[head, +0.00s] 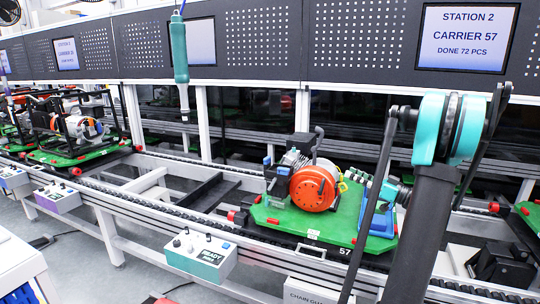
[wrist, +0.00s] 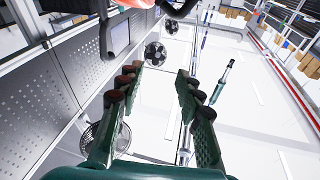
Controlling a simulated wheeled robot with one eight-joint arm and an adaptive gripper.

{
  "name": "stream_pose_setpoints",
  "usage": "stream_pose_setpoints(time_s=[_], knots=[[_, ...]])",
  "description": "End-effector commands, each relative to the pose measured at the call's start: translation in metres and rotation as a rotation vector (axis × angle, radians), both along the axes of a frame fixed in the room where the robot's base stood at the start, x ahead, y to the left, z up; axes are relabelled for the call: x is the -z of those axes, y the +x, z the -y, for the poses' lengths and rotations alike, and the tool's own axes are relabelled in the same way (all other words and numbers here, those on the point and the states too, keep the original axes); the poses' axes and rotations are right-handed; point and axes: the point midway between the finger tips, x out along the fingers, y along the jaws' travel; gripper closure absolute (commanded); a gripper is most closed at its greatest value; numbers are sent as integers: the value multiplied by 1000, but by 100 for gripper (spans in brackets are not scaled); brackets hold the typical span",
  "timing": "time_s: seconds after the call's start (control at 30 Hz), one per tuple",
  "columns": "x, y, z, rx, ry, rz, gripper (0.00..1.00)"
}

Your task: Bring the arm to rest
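My gripper (wrist: 157,80) shows in the wrist view with its two green, dark-tipped fingers spread apart. In the head view my arm (head: 450,130), with a teal joint and dark links, stands folded at the right, in front of the conveyor.
A green pallet (head: 280,221) with an orange-faced engine (head: 314,187) sits on the conveyor, left of my arm. A teal tool (head: 179,50) hangs above the line. A control box (head: 201,257) is at the front. Panel screens (head: 467,37) line the back.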

Motion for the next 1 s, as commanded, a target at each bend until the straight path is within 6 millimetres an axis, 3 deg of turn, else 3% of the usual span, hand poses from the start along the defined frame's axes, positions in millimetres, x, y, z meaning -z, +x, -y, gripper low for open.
stream_pose_setpoints(time_s=[0.37, 0.57, 0.7, 0.8, 1.0], knots=[[32, -16, -69, -50, -86, -293, 64], [65, -44, -119, -49, -179, -543, 64], [103, -85, -154, -4, -289, -775, 64], [131, -120, -169, 64, -380, -928, 64], [182, -192, -169, 276, -560, -1146, 64]])
